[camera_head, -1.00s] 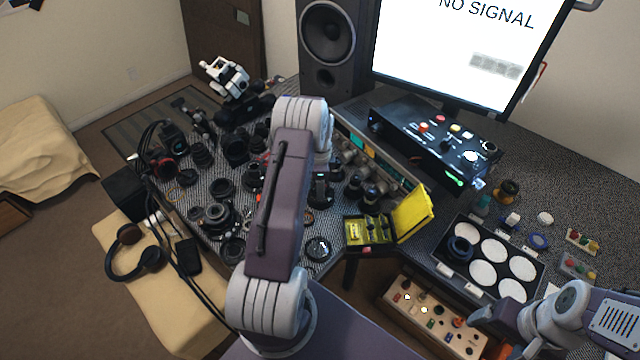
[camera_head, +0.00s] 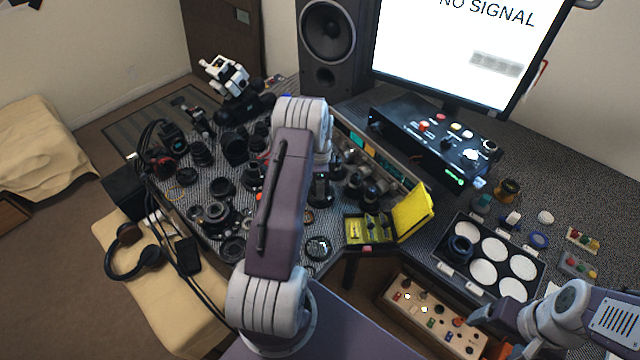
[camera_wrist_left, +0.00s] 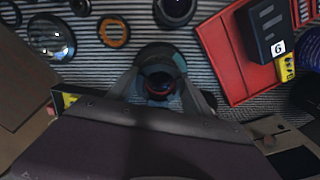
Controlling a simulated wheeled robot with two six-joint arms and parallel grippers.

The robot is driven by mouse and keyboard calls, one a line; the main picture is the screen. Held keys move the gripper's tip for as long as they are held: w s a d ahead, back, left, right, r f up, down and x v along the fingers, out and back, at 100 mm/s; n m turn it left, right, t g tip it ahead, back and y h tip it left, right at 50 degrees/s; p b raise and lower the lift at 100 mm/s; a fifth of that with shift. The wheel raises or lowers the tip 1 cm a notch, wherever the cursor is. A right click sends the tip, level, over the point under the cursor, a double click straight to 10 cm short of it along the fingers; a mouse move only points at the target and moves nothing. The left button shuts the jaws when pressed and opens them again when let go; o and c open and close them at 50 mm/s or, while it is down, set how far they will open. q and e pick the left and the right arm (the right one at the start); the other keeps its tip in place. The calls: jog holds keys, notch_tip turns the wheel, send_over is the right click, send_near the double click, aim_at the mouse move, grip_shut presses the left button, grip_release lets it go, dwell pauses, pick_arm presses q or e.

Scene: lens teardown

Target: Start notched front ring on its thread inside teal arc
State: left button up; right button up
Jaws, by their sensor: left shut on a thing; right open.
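In the left wrist view my left gripper (camera_wrist_left: 160,98) is shut on a small dark round part (camera_wrist_left: 159,82) with a reddish rim. It looks like the notched front ring, but its notches are too dark to make out. Just beyond it is a dark round body with a teal patch (camera_wrist_left: 180,62) along its edge, probably the teal arc. I cannot tell whether ring and body touch. In the head view my left arm hides the left gripper and this spot. My right gripper (camera_head: 496,334) is open at the lower right, above the wooden-sided box.
The bench left of my arm is crowded with lens parts (camera_head: 222,188). A yellow open case (camera_head: 412,212) lies right of the arm. A tray of white discs (camera_head: 484,270) stands further right. The left wrist view shows an orange ring (camera_wrist_left: 114,32) and a red panel (camera_wrist_left: 226,55) nearby.

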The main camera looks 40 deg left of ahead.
pick_arm(q)
jog(key=o, duration=1.4)
notch_tip(320, 180, up, 9)
